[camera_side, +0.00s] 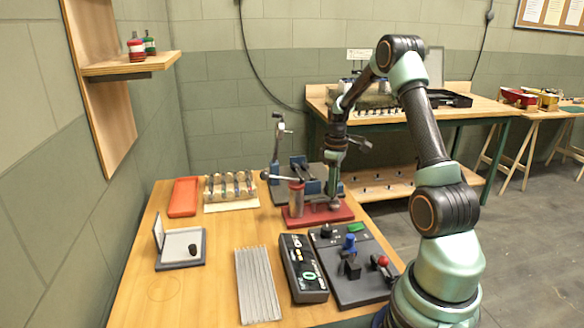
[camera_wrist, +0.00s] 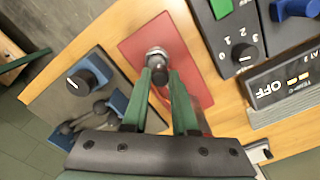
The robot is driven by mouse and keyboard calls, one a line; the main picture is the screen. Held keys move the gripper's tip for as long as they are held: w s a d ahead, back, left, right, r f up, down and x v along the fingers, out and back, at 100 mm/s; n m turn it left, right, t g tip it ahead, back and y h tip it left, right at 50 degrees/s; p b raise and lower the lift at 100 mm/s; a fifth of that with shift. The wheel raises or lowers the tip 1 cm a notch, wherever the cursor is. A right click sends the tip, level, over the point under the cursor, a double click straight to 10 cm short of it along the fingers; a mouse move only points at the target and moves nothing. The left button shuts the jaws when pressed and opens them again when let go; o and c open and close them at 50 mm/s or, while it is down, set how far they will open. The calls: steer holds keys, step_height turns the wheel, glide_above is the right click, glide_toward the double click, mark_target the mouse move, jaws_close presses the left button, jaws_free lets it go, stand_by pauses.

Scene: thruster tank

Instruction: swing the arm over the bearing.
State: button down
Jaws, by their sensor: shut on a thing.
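My gripper (camera_side: 335,198) reaches down over the red base plate (camera_side: 345,211), near its right end. In the wrist view its two green fingers (camera_wrist: 159,78) close on a small round metal part (camera_wrist: 157,57) with a bright top. The red plate (camera_wrist: 135,45) lies beneath it. I cannot tell whether this part is the bearing. My fingers hide most of the held part in the side view.
A control box with a blue knob (camera_side: 349,242) and a grey handset (camera_side: 303,268) stand in front. A blue and grey fixture (camera_side: 300,172) stands behind. A rack of cylinders (camera_side: 230,188), an orange tray (camera_side: 184,197) and ribbed strips (camera_side: 257,285) lie left.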

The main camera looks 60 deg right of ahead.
steer(key=shift+w+d+r, duration=0.1)
steer(key=c, duration=0.7)
jaws_free()
step_height(320, 180, up, 12)
steer(key=shift+r, duration=0.1)
steer(key=w+a+r+t+h, duration=0.1)
steer(key=a+r, duration=0.2)
steer(key=a, duration=0.6)
steer(key=a+r+t, duration=0.2)
steer(key=a+r, duration=0.2)
steer(key=a, duration=0.5)
steer(key=s+a+t, duration=0.1)
steer(key=s+a, duration=0.1)
steer(key=a, duration=0.2)
steer(key=s+a+f+m, duration=0.1)
steer(key=a, duration=0.4)
steer(key=s+a+t+y, duration=0.1)
steer(key=s+a, duration=0.1)
steer(key=a, duration=0.3)
steer(key=shift+s+f+t, duration=0.25)
steer(key=shift+s+t, duration=0.05)
